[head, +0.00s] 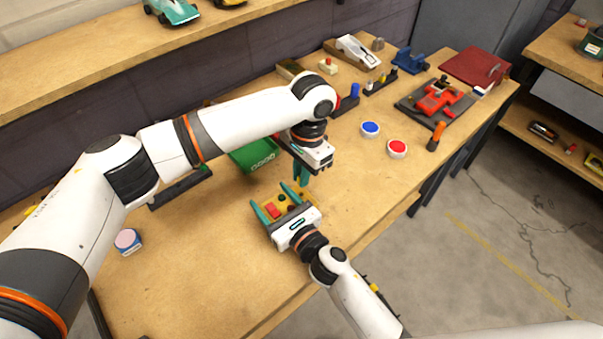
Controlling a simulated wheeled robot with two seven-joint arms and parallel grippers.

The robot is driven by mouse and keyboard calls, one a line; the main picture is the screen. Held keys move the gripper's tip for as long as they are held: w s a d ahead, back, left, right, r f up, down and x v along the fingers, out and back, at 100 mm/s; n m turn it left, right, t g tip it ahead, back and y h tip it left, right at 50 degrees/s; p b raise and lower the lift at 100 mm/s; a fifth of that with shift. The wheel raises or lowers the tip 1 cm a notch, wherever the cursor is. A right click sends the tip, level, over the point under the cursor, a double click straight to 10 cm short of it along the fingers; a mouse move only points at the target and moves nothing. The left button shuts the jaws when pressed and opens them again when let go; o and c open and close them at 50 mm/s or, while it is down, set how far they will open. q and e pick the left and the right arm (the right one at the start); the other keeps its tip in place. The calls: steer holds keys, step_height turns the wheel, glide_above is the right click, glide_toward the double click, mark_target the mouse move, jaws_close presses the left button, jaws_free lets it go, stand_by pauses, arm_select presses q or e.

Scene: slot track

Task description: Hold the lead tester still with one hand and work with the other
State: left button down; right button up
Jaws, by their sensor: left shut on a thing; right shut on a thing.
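The lead tester (279,206) appears to be the small yellow block with red and dark parts on top, low over or on the bench in the middle. My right gripper (275,201) comes from the front right and is shut on it, one teal finger on each side. My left gripper (302,173) points down just behind and above the tester. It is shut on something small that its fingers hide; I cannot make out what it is.
A blue button (370,129), a red button (397,148) and an orange-handled tool (436,136) lie to the right. A red car on a dark stand (437,99) is farther back.

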steer(key=o, duration=1)
steer(key=v, duration=1.2)
steer(key=shift+s+f, duration=0.1)
steer(key=shift+s, duration=0.05)
